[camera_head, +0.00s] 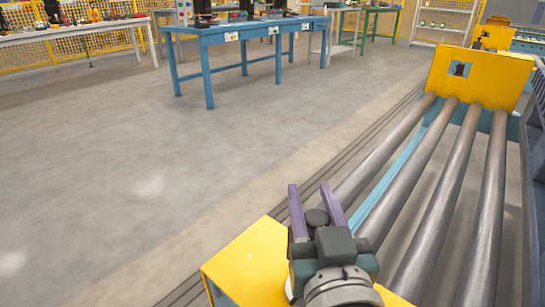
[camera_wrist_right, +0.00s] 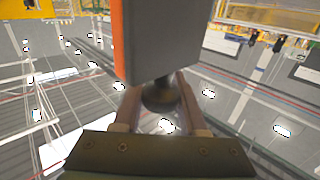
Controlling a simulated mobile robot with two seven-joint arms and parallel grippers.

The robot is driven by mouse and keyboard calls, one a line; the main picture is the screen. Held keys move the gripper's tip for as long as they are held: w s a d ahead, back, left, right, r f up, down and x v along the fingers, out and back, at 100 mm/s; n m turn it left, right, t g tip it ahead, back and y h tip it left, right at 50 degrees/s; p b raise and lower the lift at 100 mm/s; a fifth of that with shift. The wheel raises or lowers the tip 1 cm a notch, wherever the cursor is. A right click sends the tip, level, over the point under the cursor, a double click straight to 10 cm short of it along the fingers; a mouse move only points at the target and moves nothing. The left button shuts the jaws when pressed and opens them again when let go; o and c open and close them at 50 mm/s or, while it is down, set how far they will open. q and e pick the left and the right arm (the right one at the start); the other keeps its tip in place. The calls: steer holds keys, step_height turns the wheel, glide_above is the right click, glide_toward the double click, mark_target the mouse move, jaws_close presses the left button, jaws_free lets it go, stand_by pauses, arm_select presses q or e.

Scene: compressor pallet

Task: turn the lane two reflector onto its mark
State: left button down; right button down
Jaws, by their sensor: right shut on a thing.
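My right gripper (camera_head: 309,188) is low in the middle of the head view, above the near yellow block (camera_head: 243,266). Its two purple fingers stand either side of a dark round knob (camera_head: 317,217). In the right wrist view the fingers (camera_wrist_right: 160,92) close on a dark ball (camera_wrist_right: 160,97) under a grey box with an orange edge (camera_wrist_right: 160,40), which I take to be the reflector. Its orange face is seen nearly edge-on, and the box cannot be made out in the head view. I cannot make out the mark. My left gripper is not in view.
Long grey rollers (camera_head: 437,200) run from the near block to a far yellow block (camera_head: 482,78) with a small dark square fitting (camera_head: 460,69). A dark rail (camera_head: 537,190) borders the right side. A blue table (camera_head: 262,31) stands at the back. The floor at left is clear.

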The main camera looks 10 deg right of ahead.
steer(key=shift+c, duration=2.4)
jaws_free()
steer(key=s+a+p, duration=0.1)
steer(key=s+p, duration=0.1)
steer(key=s, duration=0.8)
steer(key=shift+a, duration=0.1)
